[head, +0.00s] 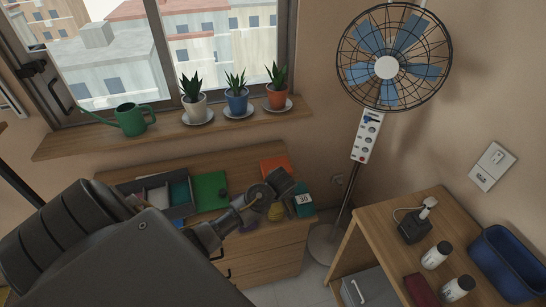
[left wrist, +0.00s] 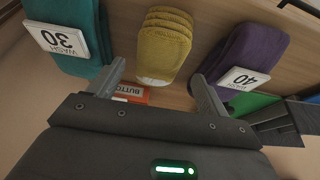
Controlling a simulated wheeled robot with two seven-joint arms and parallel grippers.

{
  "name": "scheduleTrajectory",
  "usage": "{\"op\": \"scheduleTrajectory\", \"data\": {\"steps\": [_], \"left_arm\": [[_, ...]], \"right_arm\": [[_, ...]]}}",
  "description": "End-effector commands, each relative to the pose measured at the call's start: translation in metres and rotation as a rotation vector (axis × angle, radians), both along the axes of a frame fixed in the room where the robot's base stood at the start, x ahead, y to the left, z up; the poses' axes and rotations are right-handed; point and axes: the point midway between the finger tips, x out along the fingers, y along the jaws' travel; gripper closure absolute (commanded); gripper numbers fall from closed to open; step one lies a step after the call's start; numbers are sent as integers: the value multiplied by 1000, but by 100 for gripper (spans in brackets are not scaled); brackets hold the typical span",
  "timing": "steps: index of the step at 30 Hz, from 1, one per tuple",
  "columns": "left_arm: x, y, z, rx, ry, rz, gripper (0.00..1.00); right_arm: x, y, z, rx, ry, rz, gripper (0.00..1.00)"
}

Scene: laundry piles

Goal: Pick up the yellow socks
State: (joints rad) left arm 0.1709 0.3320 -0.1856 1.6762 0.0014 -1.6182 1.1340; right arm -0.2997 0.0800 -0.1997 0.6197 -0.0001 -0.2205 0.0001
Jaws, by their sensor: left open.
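The folded yellow socks (left wrist: 165,45) lie on the wooden dresser top, with a white label on their lower end, in the left wrist view. My left gripper (left wrist: 158,88) is open, its two fingers apart on either side of the socks' lower end, with nothing held between them. In the head view, a small part of the yellow socks (head: 276,211) shows beside my left wrist, which hides the rest. The left gripper (head: 280,182) is partly visible there above the dresser; its fingers are not clear. My right gripper is in neither view.
Teal socks (left wrist: 78,40) tagged 30 and purple socks (left wrist: 245,60) tagged 40 flank the yellow ones closely. An orange box (left wrist: 130,94) lies nearby. A divided grey tray (head: 152,195) and green item (head: 210,190) sit left on the dresser. A fan (head: 386,67) stands right.

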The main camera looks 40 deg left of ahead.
Motion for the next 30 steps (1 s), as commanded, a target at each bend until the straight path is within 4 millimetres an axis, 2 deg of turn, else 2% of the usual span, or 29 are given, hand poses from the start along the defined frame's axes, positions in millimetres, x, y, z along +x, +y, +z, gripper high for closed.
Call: {"op": "scheduleTrajectory", "data": {"steps": [4,9,17,27,29,30], "left_arm": [[6,4,-18,0,4,2,22],[11,10,-36,1,2,0,22],[11,11,-39,1,-1,0,22],[11,11,-38,1,0,0,65],[11,11,-38,1,-1,0,73],[11,11,-38,1,0,0,74]], "right_arm": [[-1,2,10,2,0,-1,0],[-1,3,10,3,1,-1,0],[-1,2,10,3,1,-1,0],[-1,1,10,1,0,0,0],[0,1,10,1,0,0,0],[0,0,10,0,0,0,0]]}}
